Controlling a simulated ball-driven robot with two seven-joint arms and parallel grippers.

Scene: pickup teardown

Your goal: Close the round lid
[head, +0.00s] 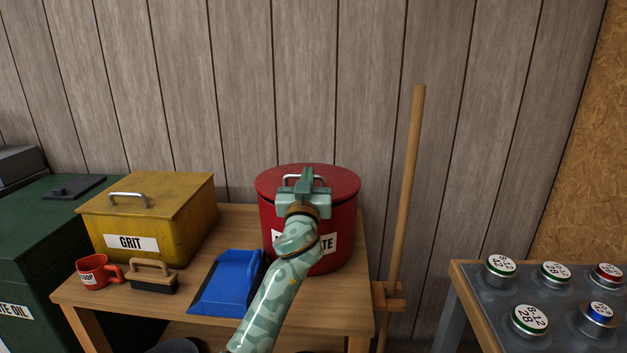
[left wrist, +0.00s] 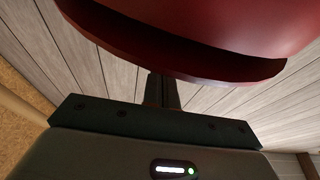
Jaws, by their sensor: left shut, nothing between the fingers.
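The round red lid (head: 335,183) lies across the top of a red bin (head: 342,225) at the back of the wooden table. Its silver handle (head: 286,180) is partly hidden behind my left gripper. My left gripper (head: 307,177) is shut and empty, in front of the lid in the head view. In the left wrist view the shut fingers (left wrist: 163,88) overlap the edge of the red lid (left wrist: 180,62). A dark band lies between that edge and the red surface above it; I cannot tell whether the fingers touch the lid. My right gripper is not in view.
On the table (head: 85,297) stand a yellow GRIT box (head: 175,210), red mug (head: 94,271), brush (head: 153,277) and blue dustpan (head: 230,283). A wooden pole (head: 409,170) stands right of the bin. Several labelled jars (head: 529,318) are at far right.

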